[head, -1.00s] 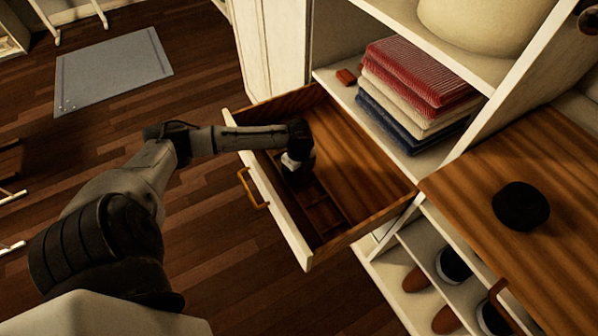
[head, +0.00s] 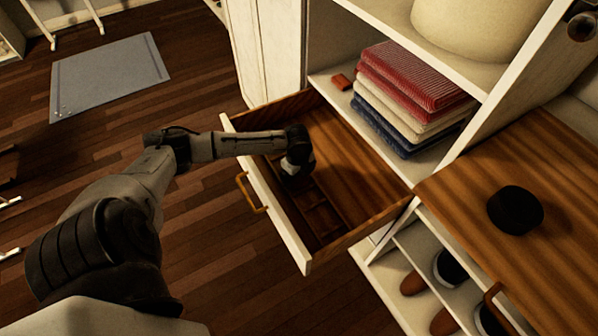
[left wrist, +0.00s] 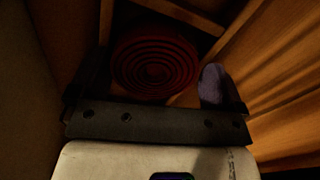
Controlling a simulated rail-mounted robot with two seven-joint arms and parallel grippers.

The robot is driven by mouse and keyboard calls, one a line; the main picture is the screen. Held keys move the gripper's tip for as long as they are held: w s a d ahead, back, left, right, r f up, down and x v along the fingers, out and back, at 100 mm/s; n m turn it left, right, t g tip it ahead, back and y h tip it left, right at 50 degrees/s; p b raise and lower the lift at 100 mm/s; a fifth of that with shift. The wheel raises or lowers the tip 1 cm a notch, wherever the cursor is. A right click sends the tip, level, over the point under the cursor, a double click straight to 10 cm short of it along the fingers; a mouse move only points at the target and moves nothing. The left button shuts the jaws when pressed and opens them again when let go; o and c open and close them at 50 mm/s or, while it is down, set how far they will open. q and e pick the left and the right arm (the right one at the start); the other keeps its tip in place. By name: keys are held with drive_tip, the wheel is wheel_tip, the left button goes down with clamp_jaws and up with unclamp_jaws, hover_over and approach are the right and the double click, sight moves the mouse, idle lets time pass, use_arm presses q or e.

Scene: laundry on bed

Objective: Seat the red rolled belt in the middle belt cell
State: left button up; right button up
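The red rolled belt (left wrist: 155,62) shows in the left wrist view as a dark red spiral, lying flat among wooden dividers (left wrist: 180,14). My left gripper (left wrist: 155,85) has its fingers wide apart on either side of the belt. A small gap shows by the right-hand finger; the other finger is in deep shadow. In the head view my left gripper (head: 297,168) points down into the open drawer (head: 375,180), over the row of belt cells (head: 322,215). It hides the belt there. I cannot tell which cell the belt is over or whether it rests on the bottom. My right gripper is not in view.
A black roll (head: 515,210) lies on the wooden top at the right. Folded red, cream and blue cloths (head: 412,95) are stacked on the shelf behind the drawer. Shoes (head: 450,268) stand on shelves below. The drawer's right part is bare.

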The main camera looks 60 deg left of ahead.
use_arm(q)
drive_tip(key=shift+o, duration=0.2)
drive_tip(key=shift+s+f, duration=0.5)
drive_tip(key=shift+f, duration=0.35)
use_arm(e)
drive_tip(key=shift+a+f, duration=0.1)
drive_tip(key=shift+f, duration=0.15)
use_arm(q)
drive_tip(key=shift+r+b, duration=0.3)
drive_tip(key=shift+r, duration=0.2)
drive_tip(key=r+p, duration=0.1)
drive_tip(key=r, duration=0.2)
drive_tip(key=shift+s+d+r+p, duration=0.1)
drive_tip(key=shift+s+r+p, duration=0.2)
drive_tip(key=shift+s+p, duration=0.1)
wheel_tip(320, 180, up, 9)
drive_tip(key=p, duration=0.2)
drive_tip(key=shift+w, duration=0.3)
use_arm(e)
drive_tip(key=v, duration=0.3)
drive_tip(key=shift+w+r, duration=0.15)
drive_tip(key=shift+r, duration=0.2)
